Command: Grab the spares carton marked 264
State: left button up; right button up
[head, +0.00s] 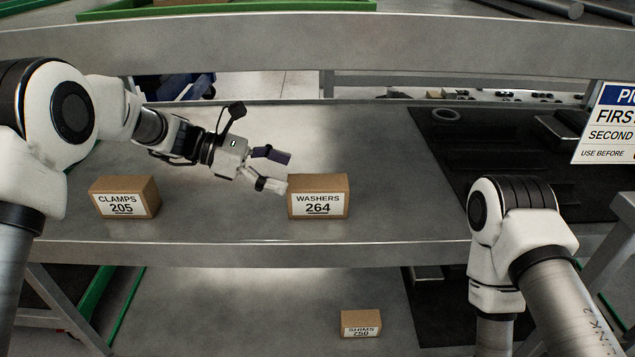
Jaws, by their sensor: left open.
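The spares carton marked WASHERS 264 (318,197) is a brown box with a white label. It stands upright on the grey metal shelf (225,222), near the middle of the head view. My left gripper (279,172) is open and empty just to the left of this carton, its fingers pointing right toward the carton's upper left edge. One finger is dark purple, the other pale. I cannot tell whether the nearer fingertip touches the carton. My right arm shows at the lower right, but its gripper is out of view.
A carton marked CLAMPS 205 (124,198) stands on the same shelf at the left. A carton marked SHIMS 250 (361,323) sits on a lower level. A dark mat (500,150) with a grey ring (446,115) lies right. A sign (607,124) hangs at the right edge.

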aim_at(311, 181)
pick_arm(q)
jog(key=b+x, duration=0.2)
jog(key=x, duration=0.5)
jog(key=shift+s+d, duration=0.15)
jog(key=shift+d, duration=0.25)
jog(key=c, duration=1.5)
